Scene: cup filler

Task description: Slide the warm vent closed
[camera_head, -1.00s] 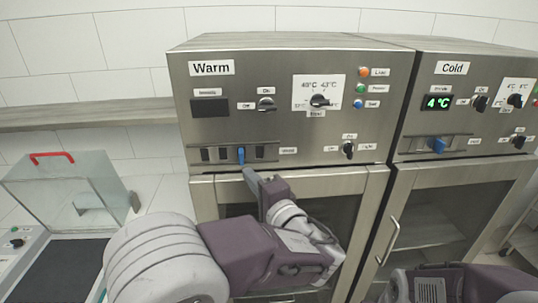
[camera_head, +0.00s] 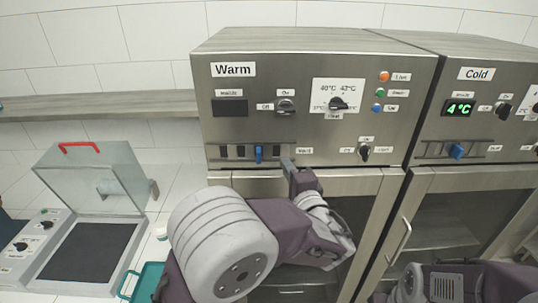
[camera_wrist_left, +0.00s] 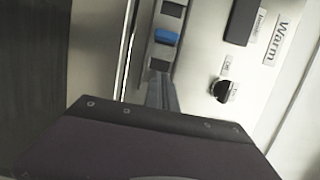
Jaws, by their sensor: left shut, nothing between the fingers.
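The warm vent (camera_head: 240,153) is a row of dark slots on the lower left of the Warm panel. Its blue slider knob (camera_head: 258,154) stands between dark slots, right of the row's middle. It also shows as a blue block in the left wrist view (camera_wrist_left: 166,37). My left gripper (camera_head: 287,163) is shut and empty, its tips just right of the knob and slightly lower, near the vent's right end. In the left wrist view the closed fingers (camera_wrist_left: 161,82) point at the vent strip, apart from the knob. My right arm shows at the bottom right; its fingers are out of sight.
Knobs (camera_head: 286,106) and the Warm label (camera_head: 233,69) are above the vent. The Warm door (camera_head: 375,200) is below. The Cold unit (camera_head: 468,125) stands to the right. A clear-lidded box (camera_head: 95,185) and a teal tray (camera_head: 150,275) are at the left.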

